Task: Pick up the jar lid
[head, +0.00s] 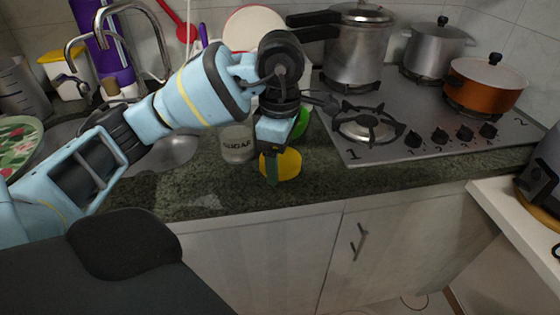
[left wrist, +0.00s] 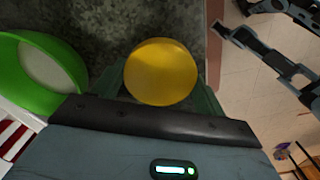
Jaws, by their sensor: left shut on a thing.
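The yellow round jar lid (head: 289,165) is between the fingers of my left gripper (head: 271,168), near the front edge of the dark counter. In the left wrist view the yellow lid (left wrist: 161,72) sits between the two green fingers, which are shut on its sides. I cannot tell whether the lid touches the counter. A glass jar labelled SUGAR (head: 238,144) stands on the counter just left of the gripper. My right gripper is out of the head view; dark arm parts show at the upper right of the left wrist view, but its jaws are unclear.
A green round thing with a pale inside (left wrist: 42,75) lies close beside the gripper, partly hidden in the head view (head: 302,121). The stove (head: 400,140) with several pots is to the right. The sink (head: 172,152) is to the left. The counter's front strip is clear.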

